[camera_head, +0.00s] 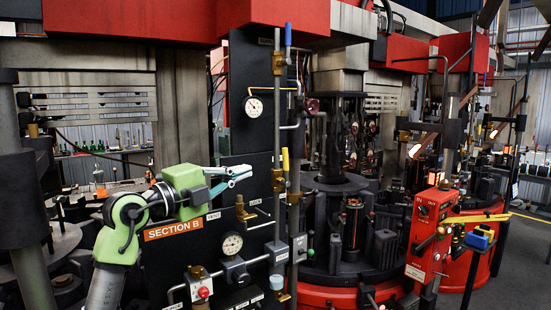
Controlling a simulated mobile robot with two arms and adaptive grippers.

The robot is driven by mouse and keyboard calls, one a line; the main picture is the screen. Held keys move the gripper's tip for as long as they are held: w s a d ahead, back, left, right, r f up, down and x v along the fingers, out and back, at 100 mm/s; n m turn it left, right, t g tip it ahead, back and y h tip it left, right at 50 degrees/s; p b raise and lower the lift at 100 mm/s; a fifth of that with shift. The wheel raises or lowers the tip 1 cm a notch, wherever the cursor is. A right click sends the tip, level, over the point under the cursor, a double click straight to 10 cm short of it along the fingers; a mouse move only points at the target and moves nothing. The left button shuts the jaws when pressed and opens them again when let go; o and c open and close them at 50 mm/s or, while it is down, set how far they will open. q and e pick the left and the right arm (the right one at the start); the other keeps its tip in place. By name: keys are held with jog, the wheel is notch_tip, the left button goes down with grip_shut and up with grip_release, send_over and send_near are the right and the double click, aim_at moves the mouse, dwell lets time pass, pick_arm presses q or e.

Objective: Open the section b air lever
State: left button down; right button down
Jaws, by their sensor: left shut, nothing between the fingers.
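My left gripper (247,173) reaches in from the left on a green and grey arm. Its pale teal fingers are shut and empty, pointing right in front of the dark panel (240,130). An orange "SECTION B" sign (173,229) is on the panel just below the gripper. A pipe valve with a yellow lever (285,160) is a short way right of the fingertips, the lever upright. Another valve higher up has a blue lever (288,34), also upright. I cannot read which lever is labelled as air. My right gripper is not in view.
Vertical pipes (277,110) run down the panel's right side. Gauges (232,244) and a box with a red button (203,291) are on the panel. A dark moulding machine (343,210) stands behind, with a red control box (430,235) at right.

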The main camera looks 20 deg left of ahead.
aim_at(284, 156)
pick_arm(q)
jog(key=p+x, duration=0.4)
jog(key=x, duration=0.6)
jog(key=shift+w+d+r, duration=0.1)
jog(key=shift+r, duration=0.05)
jog(key=shift+w+d+p, duration=0.35)
jog(key=shift+w, duration=0.3)
jog(key=shift+w+d+r+p, duration=0.25)
jog(key=shift+w+r+p, duration=0.15)
jog(key=shift+p, duration=0.6)
jog(key=shift+s, duration=0.1)
jog(key=shift+f, duration=0.1)
jog(key=shift+f, duration=0.1)
